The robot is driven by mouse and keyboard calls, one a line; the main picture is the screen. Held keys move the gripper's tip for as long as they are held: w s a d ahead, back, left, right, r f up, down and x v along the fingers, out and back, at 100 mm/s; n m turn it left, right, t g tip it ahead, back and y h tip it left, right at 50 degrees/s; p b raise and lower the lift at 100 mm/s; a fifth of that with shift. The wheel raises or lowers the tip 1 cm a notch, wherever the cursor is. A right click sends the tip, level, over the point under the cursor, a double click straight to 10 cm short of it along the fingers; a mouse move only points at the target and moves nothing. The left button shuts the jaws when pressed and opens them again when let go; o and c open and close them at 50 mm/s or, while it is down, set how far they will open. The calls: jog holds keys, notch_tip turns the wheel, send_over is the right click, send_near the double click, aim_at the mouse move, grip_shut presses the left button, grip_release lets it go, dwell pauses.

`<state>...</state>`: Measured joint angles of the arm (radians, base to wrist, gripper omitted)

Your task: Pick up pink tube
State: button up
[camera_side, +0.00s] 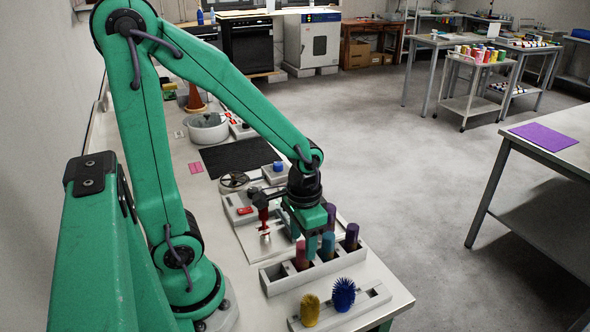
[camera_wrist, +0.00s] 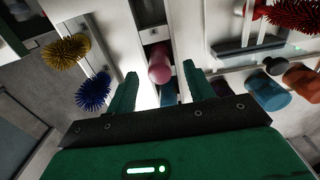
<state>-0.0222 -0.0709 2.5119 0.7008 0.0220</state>
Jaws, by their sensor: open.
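The pink tube (camera_side: 301,255) stands upright in a white rack (camera_side: 285,281) at the front of the bench in the side view. In the wrist view the pink tube (camera_wrist: 159,64) shows its rounded top ahead of my fingers, near the middle of the gap. My gripper (camera_side: 305,244) is over the rack, pointing down. Its two green fingers are apart in the wrist view (camera_wrist: 161,74), with nothing held. How far the fingers are from the tube is hard to tell. A teal tube (camera_side: 327,246) and a purple tube (camera_side: 352,237) stand in the same rack.
A yellow spiky brush (camera_side: 310,310) and a blue spiky brush (camera_side: 343,295) stand in a holder in front of the rack. Another purple tube (camera_side: 330,215) is behind the teal one. A red-buttoned box (camera_side: 240,208) and a black mat (camera_side: 240,157) lie farther back.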

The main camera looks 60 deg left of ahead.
aim_at(303, 244)
jog(key=shift+f, duration=1.7)
jog(key=c, duration=1)
